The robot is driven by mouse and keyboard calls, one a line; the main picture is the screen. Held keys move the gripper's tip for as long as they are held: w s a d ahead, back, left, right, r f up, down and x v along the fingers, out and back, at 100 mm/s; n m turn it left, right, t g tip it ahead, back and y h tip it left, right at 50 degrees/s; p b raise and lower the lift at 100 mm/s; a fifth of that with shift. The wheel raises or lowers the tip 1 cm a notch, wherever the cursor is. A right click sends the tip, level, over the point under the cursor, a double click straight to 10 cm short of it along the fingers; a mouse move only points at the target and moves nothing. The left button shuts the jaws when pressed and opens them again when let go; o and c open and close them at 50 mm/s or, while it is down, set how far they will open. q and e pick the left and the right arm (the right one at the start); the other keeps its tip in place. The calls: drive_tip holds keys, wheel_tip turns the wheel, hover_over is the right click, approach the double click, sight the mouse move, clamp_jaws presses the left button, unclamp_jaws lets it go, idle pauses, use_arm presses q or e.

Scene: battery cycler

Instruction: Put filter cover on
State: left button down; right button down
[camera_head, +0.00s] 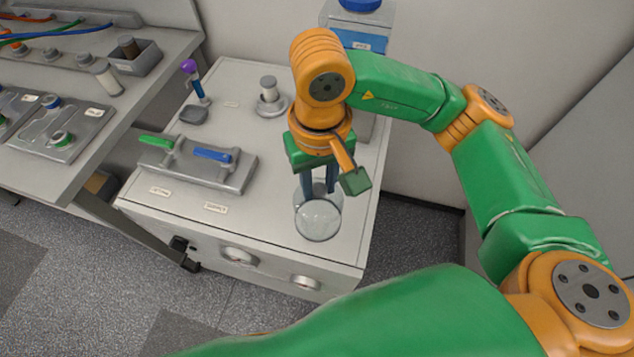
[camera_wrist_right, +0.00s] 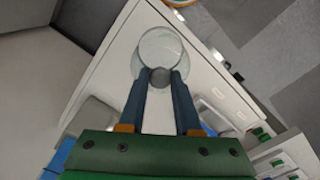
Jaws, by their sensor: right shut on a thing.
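A clear, round glass-like piece (camera_head: 318,220), which I take to be the filter cover, is at the front right of the white cabinet top. My right gripper (camera_head: 320,190) points down at it from above. In the right wrist view the clear cover (camera_wrist_right: 162,47) lies just beyond the fingertips. The right gripper (camera_wrist_right: 160,80) is shut on a small grey round part at the cover's near edge. I cannot tell whether the cover touches the cabinet top. A grey round base with a post (camera_head: 270,97) stands toward the back. My left gripper is not in view.
A clear container with a blue lid (camera_head: 358,20) is at the back right. The cabinet's front edge (camera_head: 240,232) is close to the cover.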

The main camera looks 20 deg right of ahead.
sight(317, 179)
drive_tip(key=w+f, duration=0.2)
drive_tip(key=f, duration=0.1)
drive_tip(key=w+f, duration=0.1)
drive_tip(key=shift+w+d+f, duration=0.2)
drive_tip(key=shift+d+f, duration=0.15)
drive_tip(key=shift+d, duration=0.05)
drive_tip(key=shift+w+f+p, duration=0.15)
drive_tip(key=shift+f+p, duration=0.35)
drive_tip(key=shift+f, duration=1.4)
drive_tip(key=c, duration=0.6)
unclamp_jaws()
drive_tip(key=shift+r, duration=0.1)
